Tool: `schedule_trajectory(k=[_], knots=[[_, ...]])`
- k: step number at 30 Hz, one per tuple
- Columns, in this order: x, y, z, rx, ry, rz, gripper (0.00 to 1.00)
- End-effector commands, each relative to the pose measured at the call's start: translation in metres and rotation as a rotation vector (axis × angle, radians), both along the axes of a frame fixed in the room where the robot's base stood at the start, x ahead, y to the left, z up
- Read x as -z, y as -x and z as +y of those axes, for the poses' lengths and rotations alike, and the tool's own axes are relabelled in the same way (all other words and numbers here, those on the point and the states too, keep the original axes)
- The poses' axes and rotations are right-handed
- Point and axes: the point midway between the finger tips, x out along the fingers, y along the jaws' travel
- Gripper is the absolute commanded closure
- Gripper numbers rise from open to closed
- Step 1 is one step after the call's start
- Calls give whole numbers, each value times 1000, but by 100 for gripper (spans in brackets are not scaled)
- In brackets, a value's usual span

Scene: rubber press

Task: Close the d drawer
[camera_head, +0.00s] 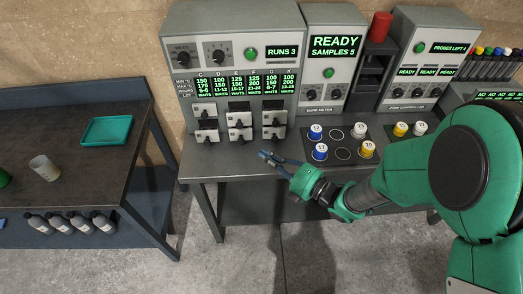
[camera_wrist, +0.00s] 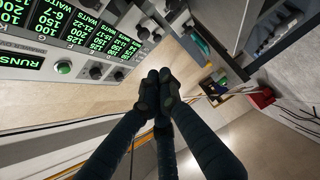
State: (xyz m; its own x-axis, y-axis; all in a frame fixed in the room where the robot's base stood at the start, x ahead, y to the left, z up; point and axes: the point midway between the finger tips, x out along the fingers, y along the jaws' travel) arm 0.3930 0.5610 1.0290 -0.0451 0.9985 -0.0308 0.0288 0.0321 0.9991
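The press unit (camera_head: 235,62) on the bench has several small white-fronted drawers with black knobs, in two rows of three. The upper row has a left drawer (camera_head: 203,111), a middle drawer (camera_head: 239,117) and a right drawer (camera_head: 274,114). Their letters are too small to read, so I cannot tell which is the d drawer, nor how far each stands out. My gripper (camera_head: 273,157) is in front of and below the drawers, near the bench's front edge, apart from them. In the wrist view its fingertips (camera_wrist: 158,88) meet, with nothing seen between them.
Blue, white and yellow capped samples, such as a blue one (camera_head: 320,151), stand right of my gripper on a dark mat. A durometer (camera_head: 335,60) stands right of the press. A side table (camera_head: 75,125) at left holds a teal tray (camera_head: 106,131) and a cup (camera_head: 44,168).

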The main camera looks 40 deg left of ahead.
Motion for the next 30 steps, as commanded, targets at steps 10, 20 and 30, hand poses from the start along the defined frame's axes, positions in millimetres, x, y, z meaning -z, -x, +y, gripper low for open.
schedule_trajectory(k=[10, 20, 30], knots=[[2, 3, 41, -3, 0, -1, 100], [4, 5, 95, -2, 0, 1, 100], [5, -20, 118, 0, -1, 0, 100]])
